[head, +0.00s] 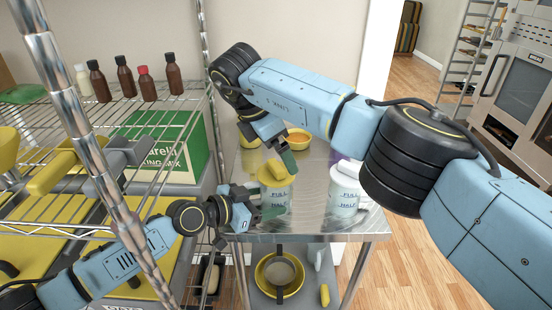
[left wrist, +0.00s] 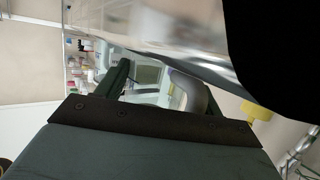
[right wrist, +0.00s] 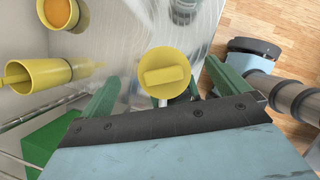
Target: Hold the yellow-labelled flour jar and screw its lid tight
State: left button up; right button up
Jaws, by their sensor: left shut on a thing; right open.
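The flour jar (head: 275,198) stands on the steel table and carries FULL and HALF marks. Its yellow lid (head: 273,173), with a raised bar grip, sits on its top; I cannot tell how tight it is. My left gripper (head: 256,205) is shut on the jar's body from the left. The left wrist view is cluttered and shows the held jar unclearly between the fingers. My right gripper (head: 283,155) is above the jar, pointing down. In the right wrist view the lid (right wrist: 165,76) lies between its open green fingers (right wrist: 161,88), with gaps on both sides.
A similar jar with a white lid (head: 345,190) stands to the right on the table. A yellow bowl (head: 298,139) is behind. A wire shelf (head: 190,105) with bottles and a green box (head: 165,140) is at left.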

aim_at(276, 165)
jog(key=shift+r, duration=0.25)
jog(key=n, duration=0.1)
jog(key=n+y, duration=0.1)
jog(key=n, duration=0.3)
jog(key=shift+s+r+y, duration=0.15)
jog(key=shift+r+y, duration=0.15)
jog(key=shift+y, duration=0.1)
jog(key=s+d+r+n+t+y, duration=0.2)
jog(key=s+r+n+y, duration=0.25)
jog(key=n, duration=0.85)
jog(key=x, duration=1.1)
jog(key=shift+w, duration=0.4)
